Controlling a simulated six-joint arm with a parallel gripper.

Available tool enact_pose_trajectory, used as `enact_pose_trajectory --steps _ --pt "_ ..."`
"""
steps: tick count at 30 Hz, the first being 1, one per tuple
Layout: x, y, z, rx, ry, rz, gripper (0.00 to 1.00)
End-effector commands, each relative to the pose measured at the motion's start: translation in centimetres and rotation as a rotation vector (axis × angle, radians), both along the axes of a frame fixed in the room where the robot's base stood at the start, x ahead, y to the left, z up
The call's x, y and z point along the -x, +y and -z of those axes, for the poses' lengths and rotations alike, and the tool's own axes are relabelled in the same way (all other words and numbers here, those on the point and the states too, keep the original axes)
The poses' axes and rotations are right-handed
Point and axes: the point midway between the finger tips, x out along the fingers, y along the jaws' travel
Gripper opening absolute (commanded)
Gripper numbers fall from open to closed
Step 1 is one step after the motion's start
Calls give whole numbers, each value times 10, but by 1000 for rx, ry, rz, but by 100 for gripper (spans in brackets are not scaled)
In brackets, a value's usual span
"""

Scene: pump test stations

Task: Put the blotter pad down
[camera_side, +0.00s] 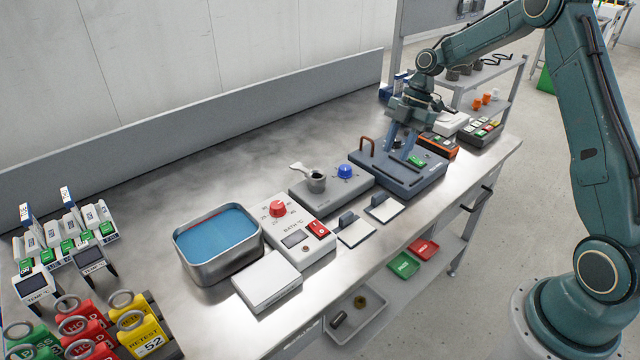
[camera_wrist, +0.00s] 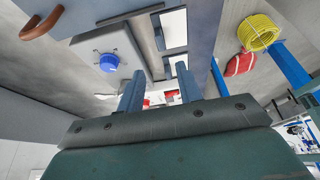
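Two small white pads with dark upright grips, which look like the blotter pads, lie flat on dark bases at the bench front in the side view: one at left (camera_side: 356,233), one at right (camera_side: 385,209). The wrist view shows both pads, the nearer one (camera_wrist: 174,28) and the farther one (camera_wrist: 177,63). I cannot tell which is the one meant. My gripper (camera_side: 402,150) is above the dark blue-grey unit with a brown handle (camera_side: 400,178), to the right of both pads. In the wrist view its fingers (camera_wrist: 160,75) stand apart with nothing visible between them.
Left of the pads are a grey unit with a blue knob (camera_side: 346,171), a bath controller (camera_side: 296,232), a white block (camera_side: 267,281) and a blue-filled metal bath (camera_side: 217,240). Tags crowd the far left. The bench behind the bath is clear.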

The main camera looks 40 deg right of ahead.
Motion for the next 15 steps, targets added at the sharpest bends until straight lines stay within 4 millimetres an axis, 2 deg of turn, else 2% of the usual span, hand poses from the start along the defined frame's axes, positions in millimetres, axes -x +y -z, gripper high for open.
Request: enact_pose_trajectory --steps 8,15 --pt "2 6 -10 14 5 29 35" --pt "14 27 -50 64 18 160 35"
